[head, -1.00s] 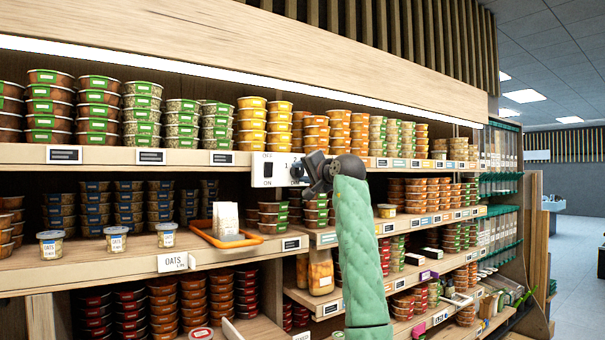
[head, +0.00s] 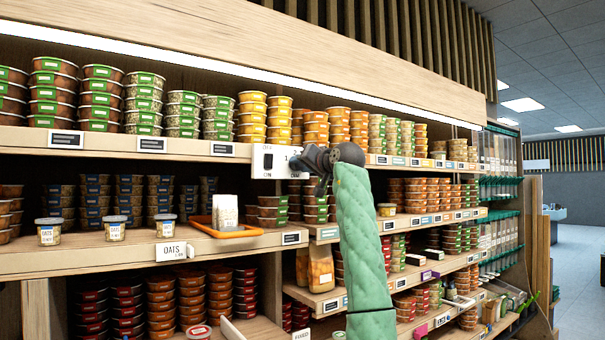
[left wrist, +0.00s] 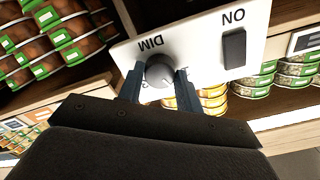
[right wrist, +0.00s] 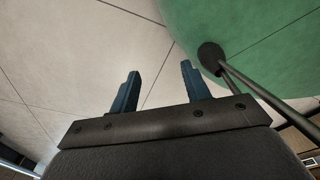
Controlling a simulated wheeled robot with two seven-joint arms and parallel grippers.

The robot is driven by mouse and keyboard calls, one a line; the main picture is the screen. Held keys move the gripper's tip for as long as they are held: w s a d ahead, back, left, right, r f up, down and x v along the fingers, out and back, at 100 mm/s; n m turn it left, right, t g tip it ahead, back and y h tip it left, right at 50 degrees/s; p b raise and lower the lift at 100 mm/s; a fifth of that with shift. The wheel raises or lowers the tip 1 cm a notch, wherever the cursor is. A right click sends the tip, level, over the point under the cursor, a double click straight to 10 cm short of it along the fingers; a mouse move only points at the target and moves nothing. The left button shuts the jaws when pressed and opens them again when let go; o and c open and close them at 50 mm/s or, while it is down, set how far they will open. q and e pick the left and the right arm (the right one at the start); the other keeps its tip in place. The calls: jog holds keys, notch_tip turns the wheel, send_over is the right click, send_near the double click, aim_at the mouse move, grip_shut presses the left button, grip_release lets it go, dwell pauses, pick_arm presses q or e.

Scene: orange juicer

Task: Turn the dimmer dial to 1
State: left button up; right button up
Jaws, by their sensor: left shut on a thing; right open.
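A white control panel (head: 266,170) is mounted at the shelf edge in the head view, with a black ON/OFF switch on its left. In the left wrist view the panel (left wrist: 203,68) appears turned over, with the DIM lettering beside a round grey dimmer dial (left wrist: 158,72) and the black switch (left wrist: 234,49) to the right. My left gripper (left wrist: 159,78) has one finger on each side of the dial and is shut on it. The fingers hide most of the dial's scale, and I cannot tell its setting. My right gripper (right wrist: 160,72) is open and empty.
Shelves of stacked tubs surround the panel. An orange tray (head: 228,231) with a pale packet (head: 225,210) stands on the shelf below, beside several oats tubs. In the right wrist view, a green surface (right wrist: 258,38) and a dark rod are close to the right gripper.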

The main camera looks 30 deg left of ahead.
pick_arm(q)
jog(key=n+b, duration=0.1)
jog(key=n, duration=0.1)
jog(key=n+b, duration=0.2)
jog(key=shift+f+n, duration=0.2)
jog(key=shift+n, duration=0.2)
jog(key=shift+n+b, duration=0.5)
jog(key=shift+n, duration=0.2)
pick_arm(e)
jog(key=w+a+r, duration=0.2)
jog(key=w, duration=0.8)
jog(key=shift+w+a+t, duration=0.15)
jog(key=shift+t, duration=0.15)
pick_arm(q)
jog(key=shift+r, duration=0.1)
pick_arm(e)
jog(key=shift+r, duration=0.15)
pick_arm(q)
jog(key=o, duration=1)
jog(key=shift+w, duration=0.1)
pick_arm(e)
jog(key=shift+w, duration=0.25)
